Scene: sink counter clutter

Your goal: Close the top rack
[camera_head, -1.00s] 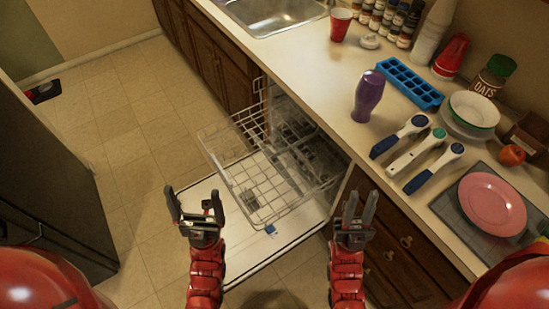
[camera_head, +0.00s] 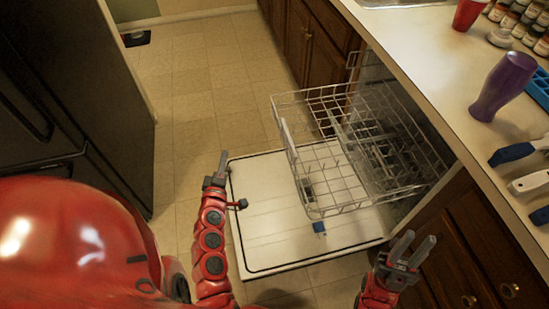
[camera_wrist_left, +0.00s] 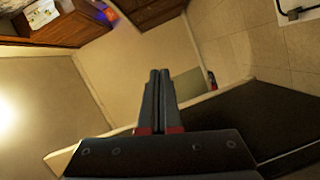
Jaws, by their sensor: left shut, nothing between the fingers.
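The dishwasher's top rack (camera_head: 335,204) is a wire basket pulled out over the lowered white door (camera_head: 270,240). It stays partly inside the dishwasher opening under the counter. My left gripper (camera_head: 219,166) is to the left of the rack, over the door's left edge, apart from the rack. In the left wrist view its fingers (camera_wrist_left: 158,90) are together with nothing between them. My right gripper (camera_head: 413,248) is to the right of the door, in front of the cabinets, with its two fingers apart and empty.
The counter (camera_head: 440,70) runs along the right, with a purple bottle (camera_head: 502,88) and a red cup (camera_head: 467,14) on it. Brown cabinets (camera_head: 490,250) flank the dishwasher. A black fridge (camera_head: 70,90) stands at left. Tiled floor (camera_head: 205,90) between is clear.

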